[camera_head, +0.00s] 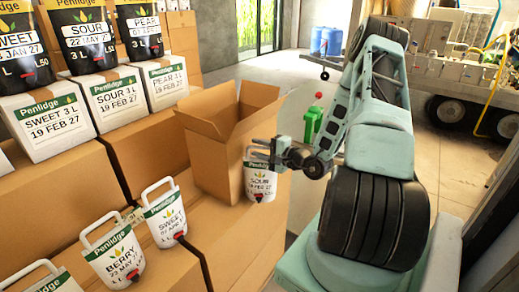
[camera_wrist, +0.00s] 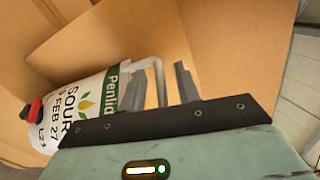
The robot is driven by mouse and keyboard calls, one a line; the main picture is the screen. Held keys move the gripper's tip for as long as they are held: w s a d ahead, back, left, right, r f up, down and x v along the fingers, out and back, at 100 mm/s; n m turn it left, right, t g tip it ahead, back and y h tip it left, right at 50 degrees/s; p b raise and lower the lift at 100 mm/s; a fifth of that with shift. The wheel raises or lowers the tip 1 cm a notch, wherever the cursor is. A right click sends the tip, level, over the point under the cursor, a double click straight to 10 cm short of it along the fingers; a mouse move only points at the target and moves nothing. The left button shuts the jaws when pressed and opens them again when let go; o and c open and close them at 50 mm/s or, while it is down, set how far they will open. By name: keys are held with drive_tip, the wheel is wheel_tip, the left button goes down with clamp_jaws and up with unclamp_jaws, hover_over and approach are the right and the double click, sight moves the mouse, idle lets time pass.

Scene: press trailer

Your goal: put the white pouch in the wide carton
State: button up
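A white pouch (camera_head: 260,182) with a green band, the word SOUR and a red tap is beside my gripper (camera_head: 287,158) in the head view. It looks upright, in front of the open brown carton (camera_head: 212,160); I cannot tell whether its base touches the surface below. In the wrist view the pouch (camera_wrist: 75,105) lies left of my gripper (camera_wrist: 169,78). Its white handle passes between the fingers, close to the left one, with a gap towards the right one. The carton's raised flaps (camera_wrist: 235,45) fill the background there. The carton's inside is mostly hidden.
More white pouches, BERRY (camera_head: 115,257) and SWEET (camera_head: 165,215), stand at the front left. White boxes (camera_head: 118,100) carry black pouches (camera_head: 85,40) at the back left. A green object (camera_head: 312,122) and blue barrels (camera_head: 326,41) stand beyond. Floor is clear on the right.

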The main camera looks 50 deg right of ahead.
drive_tip(key=shift+r, duration=0.15)
drive_tip(key=shift+s+d, duration=0.1)
drive_tip(key=shift+s, duration=0.2)
drive_tip(key=s+b, duration=0.5)
drive_tip(key=s, duration=0.6)
drive_tip(key=w+a+r+n+g+y, duration=0.2)
drive_tip(key=a+n+g+y, duration=0.35)
drive_tip(key=a, duration=0.65)
drive_tip(key=w+a+r+n+g+y, duration=0.25)
drive_tip(key=a+n+g+y, duration=0.3)
drive_tip(key=a, duration=0.65)
drive_tip(key=s+a+n+g+h+b, duration=0.1)
drive_tip(key=s+a+n+g+h, duration=0.2)
drive_tip(key=s+a+n+h, duration=0.3)
drive_tip(key=s+a+n+g+h+b, duration=0.1)
drive_tip(key=s+a+n+g+h, duration=0.2)
drive_tip(key=s+a+n, duration=0.6)
drive_tip(key=shift+s+a+n+h+b, duration=0.45)
drive_tip(key=shift+a+h, duration=0.95)
drive_tip(key=shift+a, duration=1.3)
